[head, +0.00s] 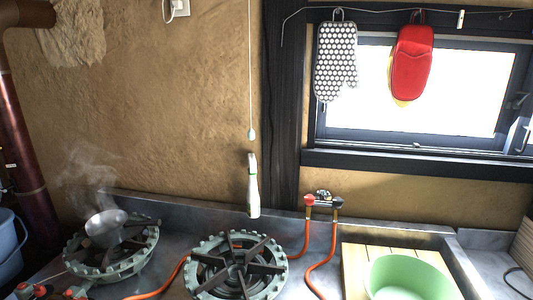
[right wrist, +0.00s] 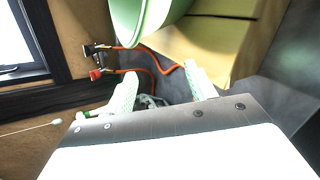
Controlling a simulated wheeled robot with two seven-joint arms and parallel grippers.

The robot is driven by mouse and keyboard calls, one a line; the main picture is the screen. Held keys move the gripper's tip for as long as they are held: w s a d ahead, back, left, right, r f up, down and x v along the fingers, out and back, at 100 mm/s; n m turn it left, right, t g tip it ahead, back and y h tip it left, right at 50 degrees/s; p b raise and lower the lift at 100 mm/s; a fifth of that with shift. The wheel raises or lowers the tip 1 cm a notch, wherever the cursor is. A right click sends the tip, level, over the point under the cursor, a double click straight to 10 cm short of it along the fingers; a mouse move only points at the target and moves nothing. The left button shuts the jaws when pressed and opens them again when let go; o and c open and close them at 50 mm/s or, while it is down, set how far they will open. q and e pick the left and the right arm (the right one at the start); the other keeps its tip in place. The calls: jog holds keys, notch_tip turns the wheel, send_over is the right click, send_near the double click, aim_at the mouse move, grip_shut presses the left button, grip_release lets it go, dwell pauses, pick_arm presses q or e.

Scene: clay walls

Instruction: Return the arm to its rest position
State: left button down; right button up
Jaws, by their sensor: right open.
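My right gripper (right wrist: 162,80) shows in the right wrist view, with its two pale fingers spread apart and nothing visible held between them. The sink-side wooden slats and a green bowl (right wrist: 150,18) lie beyond the fingers, and part of a grey-green gas stove shows in the gap. Neither gripper shows in the head view, and my left gripper is in neither view.
In the head view, a gas stove (head: 236,268) stands at centre and another holds a steaming pot (head: 106,228). A white bottle (head: 253,187) is upright behind. A green bowl (head: 408,279) rests on wooden slats (head: 354,268). Orange hoses (head: 328,262) run to a valve (head: 323,200).

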jog(key=s+f+m+g+y, duration=0.15)
jog(key=s+m+g, duration=0.25)
jog(key=s+m, duration=0.6)
jog(key=s+f+m+g+y, duration=0.1)
jog(key=s+m+g+y, duration=0.4)
jog(key=s, duration=0.9)
notch_tip(320, 180, down, 25)
jog(key=s+m+h, duration=0.1)
jog(key=s+h, duration=0.1)
jog(key=h, duration=0.1)
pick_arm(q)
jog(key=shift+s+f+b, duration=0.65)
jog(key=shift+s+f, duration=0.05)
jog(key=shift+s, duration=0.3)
pick_arm(e)
jog(key=s+d+f+g, duration=0.1)
jog(key=s+f, duration=0.7)
jog(key=s+d+f, duration=0.2)
jog(key=s+f, duration=0.6)
jog(key=shift+d+g, duration=0.3)
jog(key=shift+g, duration=0.1)
